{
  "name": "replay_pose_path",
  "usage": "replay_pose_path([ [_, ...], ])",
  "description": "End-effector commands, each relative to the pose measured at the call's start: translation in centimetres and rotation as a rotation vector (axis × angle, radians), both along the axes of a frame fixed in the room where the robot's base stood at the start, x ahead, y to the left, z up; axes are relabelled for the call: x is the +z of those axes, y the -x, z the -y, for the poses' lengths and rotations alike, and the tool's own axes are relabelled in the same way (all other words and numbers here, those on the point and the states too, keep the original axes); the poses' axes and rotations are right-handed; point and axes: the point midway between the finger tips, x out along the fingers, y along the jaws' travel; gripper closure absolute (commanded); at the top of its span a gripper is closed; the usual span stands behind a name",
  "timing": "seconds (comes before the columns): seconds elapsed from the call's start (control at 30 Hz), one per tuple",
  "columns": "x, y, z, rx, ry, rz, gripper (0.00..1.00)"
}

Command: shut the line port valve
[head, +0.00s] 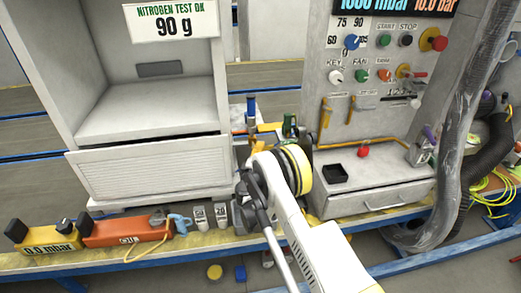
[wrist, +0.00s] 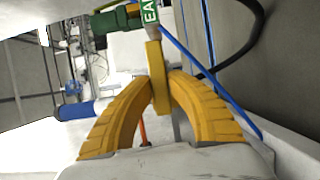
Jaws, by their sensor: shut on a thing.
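In the wrist view, my gripper (wrist: 160,92) has its two yellow ribbed fingers closed around a flat yellow lever (wrist: 153,62). The lever meets a green fitting (wrist: 118,20) at the top. A green label (wrist: 150,12) reading "EA", cut off by the frame edge, sits beside the lever's upper end. I cannot tell for sure whether this is the line port valve. In the head view, my gripper (head: 258,146) is between the cabinet and the control panel, partly hidden by my arm.
A white cabinet (head: 145,178) stands left and a control panel (head: 345,120) with knobs stands right. A blue-handled part (head: 250,106) rises near my gripper. An orange box (head: 125,233) and small weights (head: 200,214) line the bench's front. A thick hose (head: 465,130) hangs right.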

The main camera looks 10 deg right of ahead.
Motion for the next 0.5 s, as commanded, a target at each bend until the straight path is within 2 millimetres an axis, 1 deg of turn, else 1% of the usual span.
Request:
replay_pose_path([
  [0.37, 0.10, -0.04, 0.07, -0.001, 0.005, 0.000, 1.00],
  [0.4, 0.10, -0.04, 0.07, -0.001, 0.005, 0.000, 0.73],
  [0.43, 0.10, -0.04, 0.07, -0.001, 0.005, 0.000, 0.64],
  [0.47, 0.10, -0.02, 0.07, -0.001, 0.005, 0.000, 0.59],
  [0.5, 0.09, -0.03, 0.06, -0.001, 0.004, 0.000, 0.59],
])
